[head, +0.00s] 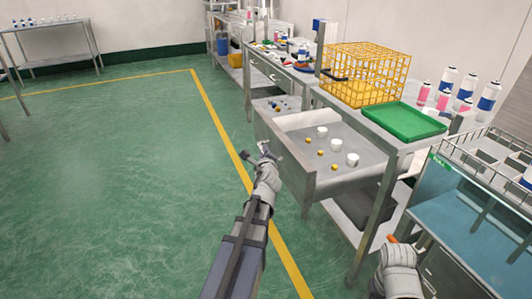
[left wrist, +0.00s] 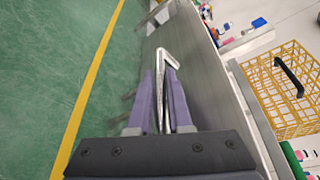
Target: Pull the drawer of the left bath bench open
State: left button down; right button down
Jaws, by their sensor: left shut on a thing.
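The drawer (head: 318,180) of the bench (head: 385,128) stands pulled out, with several white caps and small gold pieces lying in it. Its grey front panel (left wrist: 205,85) fills the middle of the left wrist view. My left gripper (head: 264,154) is at the outside of the drawer front. In the left wrist view its two purple fingers (left wrist: 162,95) are shut on the bar handle (left wrist: 168,56), whose bent end sticks out beyond them. My right gripper (head: 394,243) is low at the right, near an orange-brown thing; its fingers are not clear.
A yellow wire basket (head: 365,75) and a green tray (head: 404,122) stand on the bench top, with several bottles (head: 466,88) behind. A blue-topped bench (head: 470,225) with a wire rack is at the right. The green floor left of the drawer is clear.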

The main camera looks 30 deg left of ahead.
pick_arm(q)
jog(key=c, duration=0.8)
grip_release()
jog(key=shift+c, duration=0.2)
jog(key=p+v, duration=0.1)
jog(key=v, duration=0.6)
jog(key=shift+s+d+p, duration=0.25)
jog(key=shift+s+p, duration=0.05)
jog(key=shift+p, duration=0.05)
